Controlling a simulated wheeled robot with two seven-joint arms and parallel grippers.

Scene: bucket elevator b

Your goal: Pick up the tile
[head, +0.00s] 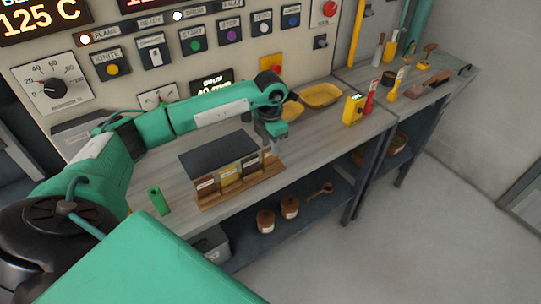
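Several small labelled tiles stand in a wooden rack (240,185) on the workbench. A brown tile (206,184) is at the left end, a yellow tile (229,175) beside it, then a dark tile (251,164) toward the right. I cannot tell which one is the task's tile. My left gripper (268,142) points down at the rack's right end, close above or behind it. Its fingers are small and dark, so their gap and any contact with a tile cannot be made out. My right gripper is out of view.
Yellow trays (321,95), a yellow device (353,108) and a red bottle (370,98) stand to the right. Brown jars (265,220) sit on the lower shelf. Bench right of the rack is clear.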

